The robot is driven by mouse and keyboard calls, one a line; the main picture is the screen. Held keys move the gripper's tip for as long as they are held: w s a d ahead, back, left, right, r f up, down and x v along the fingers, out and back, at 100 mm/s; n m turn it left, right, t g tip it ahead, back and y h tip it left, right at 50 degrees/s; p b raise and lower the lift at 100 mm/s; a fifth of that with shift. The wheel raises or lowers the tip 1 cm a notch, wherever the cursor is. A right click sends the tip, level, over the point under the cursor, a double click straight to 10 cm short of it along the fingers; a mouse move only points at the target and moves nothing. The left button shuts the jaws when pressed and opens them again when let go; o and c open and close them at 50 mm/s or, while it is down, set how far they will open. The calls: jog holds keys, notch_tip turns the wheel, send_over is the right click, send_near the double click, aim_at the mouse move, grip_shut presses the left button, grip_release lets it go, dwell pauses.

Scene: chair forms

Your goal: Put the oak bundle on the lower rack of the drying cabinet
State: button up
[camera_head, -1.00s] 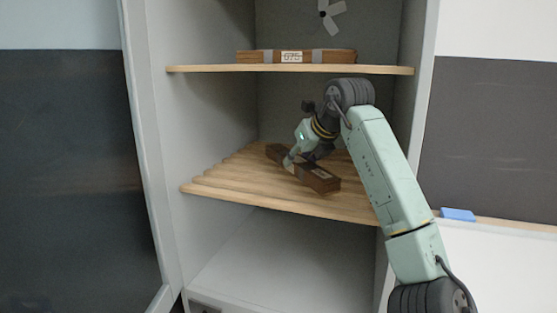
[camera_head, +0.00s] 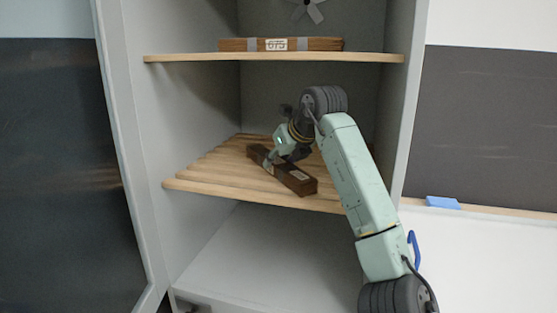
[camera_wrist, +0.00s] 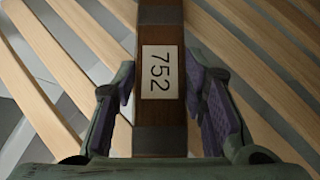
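A dark brown bundle of wood (camera_head: 283,172) with grey bands lies at a slant on the slatted lower rack (camera_head: 205,178) of the cabinet. In the wrist view the bundle (camera_wrist: 160,112) has a white label reading 752, which looks rotated. My gripper (camera_head: 270,158) reaches down over the bundle's middle. In the wrist view its fingers (camera_wrist: 161,88) stand on both sides of the bundle, with a narrow gap seeming to show at each side. The bundle's underside is hidden.
A redder brown bundle (camera_head: 281,44) with a white label lies on the upper shelf (camera_head: 190,58). A fan is on the back wall above it. The cabinet's side walls (camera_head: 180,110) are close on both sides. A blue block (camera_head: 442,202) lies on the ledge at right.

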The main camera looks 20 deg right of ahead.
aim_at(303, 185)
jog(key=o, duration=0.4)
jog(key=shift+s+r, duration=0.15)
jog(key=shift+r, duration=0.1)
jog(key=b+v, duration=0.2)
jog(key=v, duration=0.3)
jog(key=shift+d+f, duration=0.1)
jog(key=s+b, duration=0.1)
jog(key=s, duration=0.2)
jog(key=s+d+b, duration=0.1)
jog(key=s, duration=0.3)
jog(key=s+d+b, duration=0.1)
jog(key=s, duration=0.2)
jog(key=shift+s+f+b, duration=0.1)
jog(key=shift+s+b, duration=0.05)
jog(key=shift+b, duration=0.25)
jog(key=shift+s, duration=0.6)
